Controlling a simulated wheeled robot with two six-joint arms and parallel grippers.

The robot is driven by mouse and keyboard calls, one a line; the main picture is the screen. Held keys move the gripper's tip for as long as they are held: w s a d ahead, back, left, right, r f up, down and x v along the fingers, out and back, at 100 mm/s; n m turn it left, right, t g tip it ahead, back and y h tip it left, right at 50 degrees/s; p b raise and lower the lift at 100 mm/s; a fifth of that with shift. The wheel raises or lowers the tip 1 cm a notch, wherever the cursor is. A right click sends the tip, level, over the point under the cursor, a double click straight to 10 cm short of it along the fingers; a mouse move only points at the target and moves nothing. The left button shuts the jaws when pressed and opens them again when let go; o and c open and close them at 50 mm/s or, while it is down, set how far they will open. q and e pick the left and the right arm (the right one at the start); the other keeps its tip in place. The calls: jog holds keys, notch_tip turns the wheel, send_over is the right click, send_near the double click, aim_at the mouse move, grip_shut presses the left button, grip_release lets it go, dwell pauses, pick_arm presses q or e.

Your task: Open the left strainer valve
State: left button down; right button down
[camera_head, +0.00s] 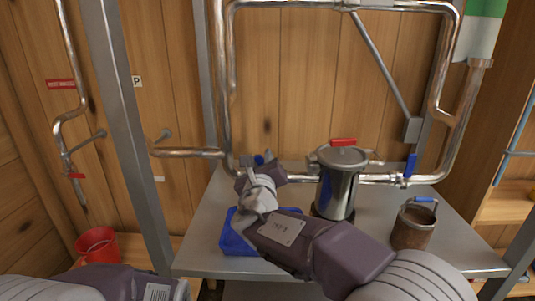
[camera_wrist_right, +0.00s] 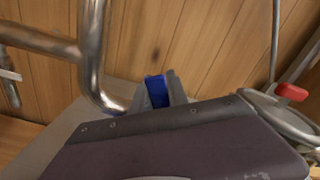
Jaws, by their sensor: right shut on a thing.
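The left strainer valve's blue handle (camera_head: 259,160) shows only in part at the left of the steel strainer pot (camera_head: 339,185), behind my right gripper (camera_head: 264,164). In the right wrist view the blue handle (camera_wrist_right: 157,91) sits between the two grey fingers of my right gripper (camera_wrist_right: 162,88), which is shut on it. The valve body is hidden, and I cannot tell the handle's angle to the pipe. The right valve's blue handle (camera_head: 411,165) stands upright across its horizontal pipe. My left arm shows at the lower left, its gripper out of view.
A blue tray (camera_head: 232,240) lies on the grey metal table (camera_head: 196,257) under my right arm. A rusty pot with a blue-gripped handle (camera_head: 412,229) stands at the right. Steel pipes (camera_head: 226,90) frame the strainer. A red bucket (camera_head: 98,244) is at far left.

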jog(key=shift+a+f+n, duration=0.15)
jog(key=shift+a+n, duration=0.1)
jog(key=shift+n, duration=0.25)
jog(key=shift+f, duration=0.1)
jog(key=c, duration=1.3)
grip_release()
jog(key=s, duration=0.9)
jog(key=shift+s+p, duration=0.1)
jog(key=shift+p, duration=0.25)
